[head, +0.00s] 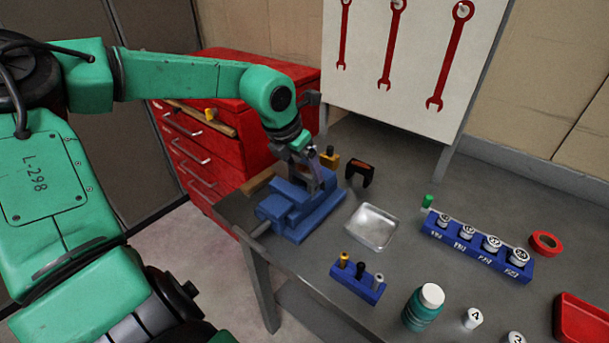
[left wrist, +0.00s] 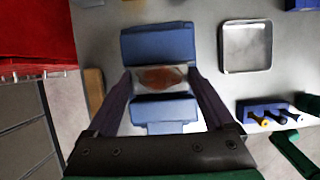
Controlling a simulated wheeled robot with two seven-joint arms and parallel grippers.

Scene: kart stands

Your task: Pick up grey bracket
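The grey bracket (left wrist: 160,78), a flat light piece with a reddish-brown patch, sits between the jaws of the blue vise (left wrist: 158,43) in the left wrist view. In the head view the blue vise (head: 300,213) stands at the table's left corner. My left gripper (left wrist: 160,75) is over the vise, its fingers spread wide, one on each side of the bracket. The fingertips are close to the bracket's ends; I cannot tell whether they touch. In the head view the left gripper (head: 314,165) points down at the vise and mostly hides the bracket. My right gripper is not in view.
A metal tray (head: 372,227) lies right of the vise, with a dark U-shaped part (head: 360,172) behind. A blue peg holder (head: 358,283), green bottle (head: 423,307) and blue weight rack (head: 477,247) stand further right. Red drawers (head: 215,150) stand behind left.

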